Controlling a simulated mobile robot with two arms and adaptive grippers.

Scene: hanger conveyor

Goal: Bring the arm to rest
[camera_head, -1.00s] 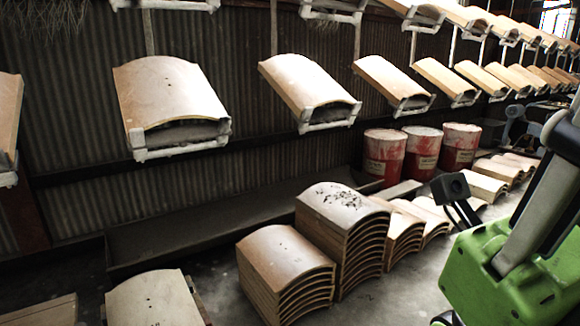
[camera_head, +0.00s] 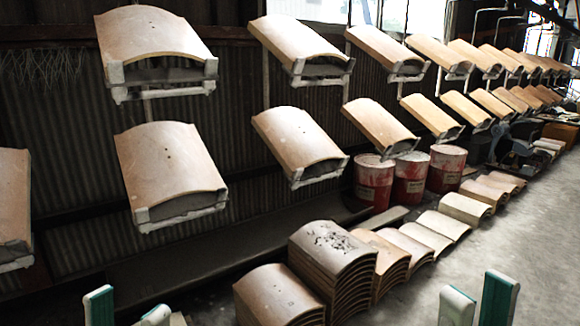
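My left gripper (camera_head: 127,308) shows only as two green and white fingertips at the bottom left edge. They stand apart with nothing seen between them. My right gripper (camera_head: 479,300) shows as two similar fingertips at the bottom right edge, with a narrow gap between them and nothing held. The rest of both grippers and both arms is out of the picture. Neither gripper appears to touch anything.
Curved tan panels (camera_head: 172,168) hang on white hangers in two rows along the corrugated wall (camera_head: 80,120). Stacks of curved panels (camera_head: 325,265) stand on the floor. Several red drums (camera_head: 372,182) stand behind them. Bare floor (camera_head: 520,230) lies at the right.

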